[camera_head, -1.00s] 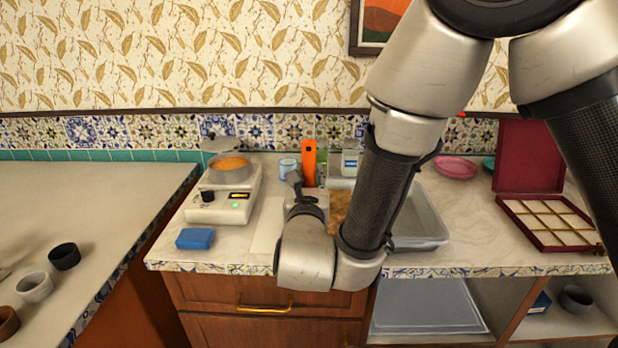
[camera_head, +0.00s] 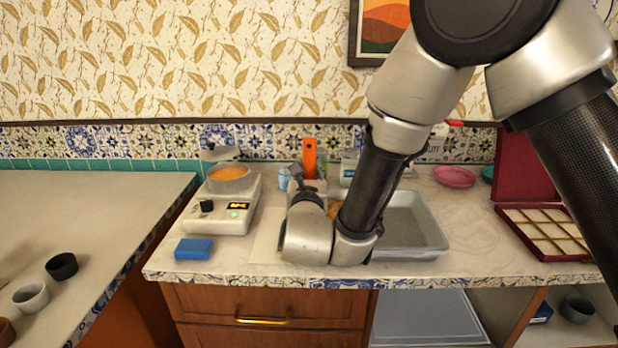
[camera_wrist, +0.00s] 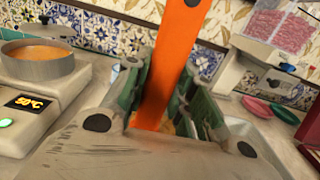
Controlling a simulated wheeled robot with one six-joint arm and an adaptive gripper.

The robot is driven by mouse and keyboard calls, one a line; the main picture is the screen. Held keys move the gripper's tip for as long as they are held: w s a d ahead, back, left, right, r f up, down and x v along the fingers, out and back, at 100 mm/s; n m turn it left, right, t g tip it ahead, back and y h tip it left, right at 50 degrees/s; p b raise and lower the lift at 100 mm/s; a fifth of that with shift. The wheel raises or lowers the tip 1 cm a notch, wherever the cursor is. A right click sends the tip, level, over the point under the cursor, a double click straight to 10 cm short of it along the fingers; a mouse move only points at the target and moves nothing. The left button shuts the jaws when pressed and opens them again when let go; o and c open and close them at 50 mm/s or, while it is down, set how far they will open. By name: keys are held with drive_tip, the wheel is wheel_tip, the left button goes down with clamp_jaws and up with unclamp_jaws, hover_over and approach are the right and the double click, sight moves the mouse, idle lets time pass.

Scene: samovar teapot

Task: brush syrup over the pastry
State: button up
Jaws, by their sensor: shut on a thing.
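An orange brush handle (camera_head: 309,158) stands up behind my wrist in the head view. In the wrist view the orange handle (camera_wrist: 172,65) rises between the green-sided fingers of my gripper (camera_wrist: 168,100), which is shut on it. The brush's bristles are hidden. The pastry (camera_head: 335,208) is a golden-brown patch in the grey tray (camera_head: 420,233), mostly covered by my arm. The syrup is orange in a round metal pan (camera_head: 229,186) on a white heater (camera_head: 222,213). The pan also shows at the left of the wrist view (camera_wrist: 38,68), beside a 50°C display.
A blue block (camera_head: 194,249) lies at the counter's front left. A dark red box with a divided inside (camera_head: 545,228) stands open at the right, near a pink plate (camera_head: 454,176). Several small cups sit on the left counter (camera_head: 110,205). The tray's right part is empty.

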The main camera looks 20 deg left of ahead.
drive_tip(key=shift+x, duration=5.05)
drive_tip(key=shift+v, duration=8.85)
drive_tip(key=shift+w+d+x, duration=0.2)
drive_tip(key=shift+d+x, duration=0.75)
drive_tip(key=shift+x, duration=3.45)
drive_tip(key=shift+w+d+x, duration=0.25)
drive_tip(key=shift+d+x, duration=0.75)
drive_tip(key=shift+x, duration=3.4)
drive_tip(key=v, duration=1.7)
drive_tip(key=shift+s+a, duration=0.25)
drive_tip(key=shift+s, duration=0.05)
